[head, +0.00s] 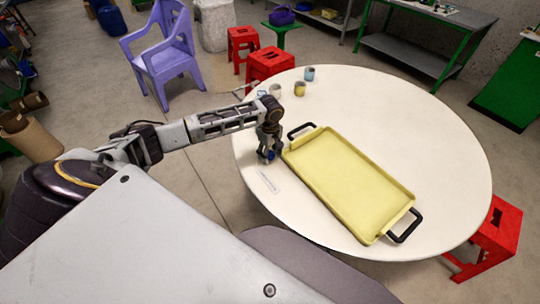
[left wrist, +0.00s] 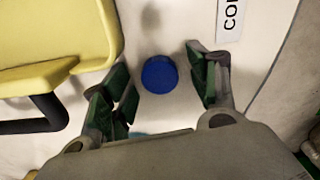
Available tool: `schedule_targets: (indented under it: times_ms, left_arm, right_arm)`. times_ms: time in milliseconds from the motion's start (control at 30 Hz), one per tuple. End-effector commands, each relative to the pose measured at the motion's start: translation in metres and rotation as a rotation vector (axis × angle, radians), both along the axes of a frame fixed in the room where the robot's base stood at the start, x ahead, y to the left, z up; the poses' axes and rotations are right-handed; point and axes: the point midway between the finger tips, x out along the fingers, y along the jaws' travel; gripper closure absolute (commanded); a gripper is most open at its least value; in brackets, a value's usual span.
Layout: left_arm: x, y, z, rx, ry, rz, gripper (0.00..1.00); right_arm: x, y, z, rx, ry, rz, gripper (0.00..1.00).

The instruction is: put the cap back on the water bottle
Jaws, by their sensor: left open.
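The blue cap (left wrist: 159,74) lies on the white table top in the left wrist view, between the two spread fingers of my left gripper (left wrist: 157,78), with a gap on each side. In the head view my left gripper (head: 268,150) points down at the table's left part, beside the yellow tray, and a bit of the blue cap (head: 270,155) shows at its fingers. I cannot clearly make out the water bottle; a pale blue edge (left wrist: 138,134) shows behind the gripper body in the left wrist view. My right gripper is not in view.
A yellow tray (head: 318,201) with black handles lies right of the gripper on the round white table (head: 446,150). Several small cups, one yellow (head: 300,89), stand at the back left. A white label (head: 268,181) lies near the table's front-left edge. Red stools (head: 270,64) stand around.

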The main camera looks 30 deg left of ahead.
Motion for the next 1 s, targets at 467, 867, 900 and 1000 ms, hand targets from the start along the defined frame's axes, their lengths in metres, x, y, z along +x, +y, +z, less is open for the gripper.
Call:
schedule_targets:
  times_ms: [467, 867, 900, 1000]
  left_arm:
    - [0.0, 0.0, -0.0006, 0.0, 0.0, 0.0, 0.44]
    - [-0.0001, 0.0001, -0.0005, 0.0, 0.0, 0.0, 0.76]
    - [-0.0001, 0.0001, -0.0005, 0.0, 0.0, 0.0, 0.76]
    - [0.0, 0.0001, -0.0005, 0.0, 0.0, 0.0, 0.76]
  right_arm:
    - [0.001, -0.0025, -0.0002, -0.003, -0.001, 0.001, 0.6]
    - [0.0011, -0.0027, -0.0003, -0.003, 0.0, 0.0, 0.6]
    - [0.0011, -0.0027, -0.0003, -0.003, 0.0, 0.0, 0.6]
    - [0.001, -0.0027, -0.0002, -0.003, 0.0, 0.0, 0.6]
